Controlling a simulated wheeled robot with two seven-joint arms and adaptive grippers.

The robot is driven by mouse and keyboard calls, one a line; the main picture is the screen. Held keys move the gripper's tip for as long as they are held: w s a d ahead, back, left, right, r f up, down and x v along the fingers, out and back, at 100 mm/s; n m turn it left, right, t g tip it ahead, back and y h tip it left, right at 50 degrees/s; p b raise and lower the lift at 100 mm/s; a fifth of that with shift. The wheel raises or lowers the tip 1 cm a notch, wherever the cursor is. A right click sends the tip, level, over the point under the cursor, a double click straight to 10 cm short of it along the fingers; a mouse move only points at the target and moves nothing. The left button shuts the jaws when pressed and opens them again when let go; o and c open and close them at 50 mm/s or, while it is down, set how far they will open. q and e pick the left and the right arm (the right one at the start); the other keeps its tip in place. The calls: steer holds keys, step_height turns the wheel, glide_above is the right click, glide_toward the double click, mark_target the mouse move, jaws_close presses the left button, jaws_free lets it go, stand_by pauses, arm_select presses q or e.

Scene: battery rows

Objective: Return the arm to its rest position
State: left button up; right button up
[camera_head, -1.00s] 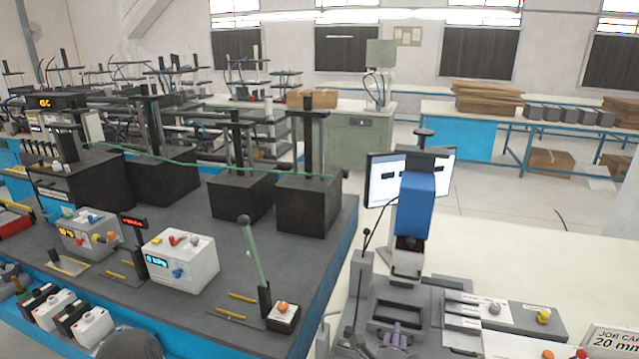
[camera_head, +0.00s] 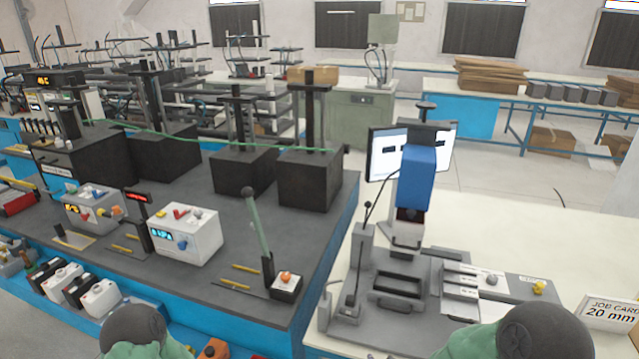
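Two rounded dark and green parts of my arms show at the bottom edge, one at the lower left and one at the lower right. Neither gripper shows; both are out of the frame or hidden, so I cannot see their fingers or whether they hold anything. The blue-headed press (camera_head: 417,180) stands upright on the pale bench, with its grey fixture (camera_head: 398,283) below. No gripper shows at the press or fixture.
On the left bench stand a lever (camera_head: 257,225), a white control box (camera_head: 184,236) and black blocks (camera_head: 310,180). White-and-black batteries (camera_head: 102,298) line its front. A job card (camera_head: 610,313) reads 20 mm. The pale bench's right side (camera_head: 575,240) is largely clear.

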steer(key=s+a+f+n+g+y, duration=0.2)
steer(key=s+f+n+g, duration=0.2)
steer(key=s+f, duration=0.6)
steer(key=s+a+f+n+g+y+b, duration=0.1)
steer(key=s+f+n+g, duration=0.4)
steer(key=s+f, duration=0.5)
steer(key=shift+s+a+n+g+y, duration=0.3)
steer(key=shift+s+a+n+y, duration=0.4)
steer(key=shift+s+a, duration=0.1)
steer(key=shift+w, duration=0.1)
